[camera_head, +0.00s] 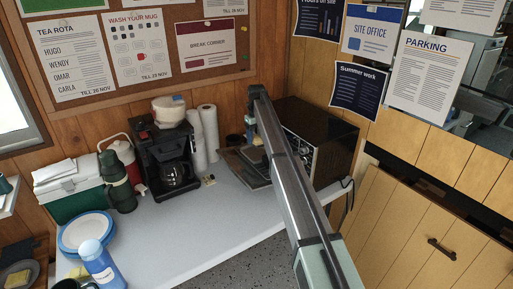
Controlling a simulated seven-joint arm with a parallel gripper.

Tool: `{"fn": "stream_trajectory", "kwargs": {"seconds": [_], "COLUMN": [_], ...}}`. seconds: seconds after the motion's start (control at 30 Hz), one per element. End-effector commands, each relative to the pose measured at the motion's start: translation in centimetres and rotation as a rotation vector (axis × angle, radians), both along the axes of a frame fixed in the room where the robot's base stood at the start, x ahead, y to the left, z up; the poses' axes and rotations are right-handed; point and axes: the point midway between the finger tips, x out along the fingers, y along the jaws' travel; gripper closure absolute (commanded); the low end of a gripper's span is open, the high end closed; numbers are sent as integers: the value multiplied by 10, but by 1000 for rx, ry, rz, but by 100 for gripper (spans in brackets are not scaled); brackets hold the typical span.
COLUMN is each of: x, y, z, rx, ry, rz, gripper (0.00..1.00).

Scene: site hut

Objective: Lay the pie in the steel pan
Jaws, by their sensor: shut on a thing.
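My arm reaches from the bottom right to the back of the worktop, and its end bends down beside the dark microwave. My gripper (252,139) shows only small and partly behind my own arm. It is shut on a small yellowish thing (258,141), which looks like the pie; its shape is mostly hidden. A flat grey thing (233,158), which looks like the steel pan, lies under and left of my gripper, partly covered by the arm. I cannot tell whether the pie touches it.
The dark microwave (325,145) stands right of my gripper. Paper rolls (208,130) and a coffee maker (168,150) stand to the left. A green flask (120,180), stacked plates (84,232) and a blue bottle (98,265) are farther left. The worktop's (190,225) front middle is clear.

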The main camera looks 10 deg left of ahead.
Motion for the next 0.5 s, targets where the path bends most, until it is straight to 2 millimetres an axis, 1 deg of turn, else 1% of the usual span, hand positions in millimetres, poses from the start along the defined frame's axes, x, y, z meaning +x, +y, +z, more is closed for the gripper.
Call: {"fn": "stream_trajectory", "kwargs": {"seconds": [0.03, 0.27, 0.4, 0.5], "x": [-1, 0, 0, 0], "y": [0, 0, 0, 0], "z": [-7, -24, -41, -51], "rx": [0, 0, 0, 1], "ry": [0, 0, 0, -1], "rz": [0, 1, 1, 1], "gripper": [70, 70, 70, 70]}}
